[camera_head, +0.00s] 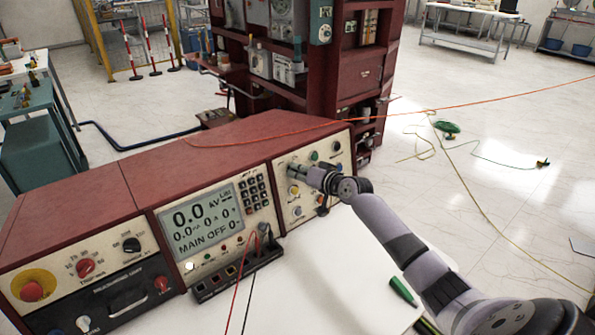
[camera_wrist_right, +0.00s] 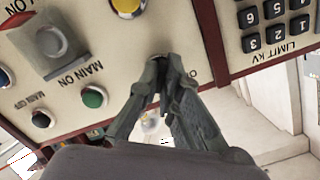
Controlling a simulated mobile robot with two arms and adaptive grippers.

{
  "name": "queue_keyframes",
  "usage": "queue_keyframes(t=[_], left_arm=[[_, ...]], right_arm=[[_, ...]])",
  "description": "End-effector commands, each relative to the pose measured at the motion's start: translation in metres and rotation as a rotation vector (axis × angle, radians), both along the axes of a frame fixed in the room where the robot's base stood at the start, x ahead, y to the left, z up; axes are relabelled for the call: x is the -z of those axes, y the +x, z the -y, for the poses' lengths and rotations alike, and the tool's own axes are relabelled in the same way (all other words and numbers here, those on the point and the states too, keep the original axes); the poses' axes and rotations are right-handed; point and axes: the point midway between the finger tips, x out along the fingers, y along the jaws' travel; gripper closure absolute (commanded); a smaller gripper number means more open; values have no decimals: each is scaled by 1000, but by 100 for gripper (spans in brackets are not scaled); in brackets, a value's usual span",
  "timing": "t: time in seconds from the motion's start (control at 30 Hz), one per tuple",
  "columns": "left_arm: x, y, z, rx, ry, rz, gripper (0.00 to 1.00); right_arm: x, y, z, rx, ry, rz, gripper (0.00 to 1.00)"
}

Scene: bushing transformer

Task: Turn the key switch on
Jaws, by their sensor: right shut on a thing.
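My right gripper (camera_head: 300,172) reaches the right-hand cream panel of the red console (camera_head: 230,137). In the right wrist view the fingertips of the right gripper (camera_wrist_right: 161,66) meet at the panel face and are shut on what appears to be the key of the key switch. The fingers hide most of it, so its angle cannot be read. Part of a printed label shows just right of the fingertips. The console's display (camera_head: 207,218) reads 0.0 and MAIN OFF. My left gripper is not in view.
A keypad (camera_wrist_right: 278,24) lies to the right. A green marker-like object (camera_head: 402,291) lies on the white surface.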

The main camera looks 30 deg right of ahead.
Motion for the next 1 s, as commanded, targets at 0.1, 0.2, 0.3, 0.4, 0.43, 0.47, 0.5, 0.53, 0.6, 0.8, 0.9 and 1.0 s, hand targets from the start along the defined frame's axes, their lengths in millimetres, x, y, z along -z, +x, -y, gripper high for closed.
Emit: queue_keyframes(t=[0.1, 0.2, 0.3, 0.4, 0.43, 0.47, 0.5, 0.53, 0.6, 0.8, 0.9, 1.0], left_arm=[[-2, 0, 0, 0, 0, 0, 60], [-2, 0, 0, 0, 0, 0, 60], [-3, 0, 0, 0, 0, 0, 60], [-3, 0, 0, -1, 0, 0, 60], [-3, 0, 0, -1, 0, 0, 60], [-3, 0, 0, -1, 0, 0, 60], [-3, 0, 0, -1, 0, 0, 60], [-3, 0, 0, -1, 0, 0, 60], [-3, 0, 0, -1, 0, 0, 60], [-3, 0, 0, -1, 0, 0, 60], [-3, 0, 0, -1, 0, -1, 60], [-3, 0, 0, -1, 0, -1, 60]], right_arm=[[0, 0, 0, 15, 61, -6, 100], [0, 0, 0, 25, 101, -10, 100], [1, 0, 0, 32, 129, -12, 100], [1, 0, 0, 36, 146, -13, 100], [1, 0, 0, 37, 150, -13, 100], [1, 0, 0, 37, 153, -14, 100], [1, 0, 0, 38, 156, -14, 100], [1, 0, 0, 38, 157, -14, 100], [1, 0, 0, 40, 160, -13, 100], [1, 0, 0, 40, 160, -13, 100], [1, 0, 0, 39, 160, -14, 94], [1, 0, 0, 40, 159, -13, 87]])
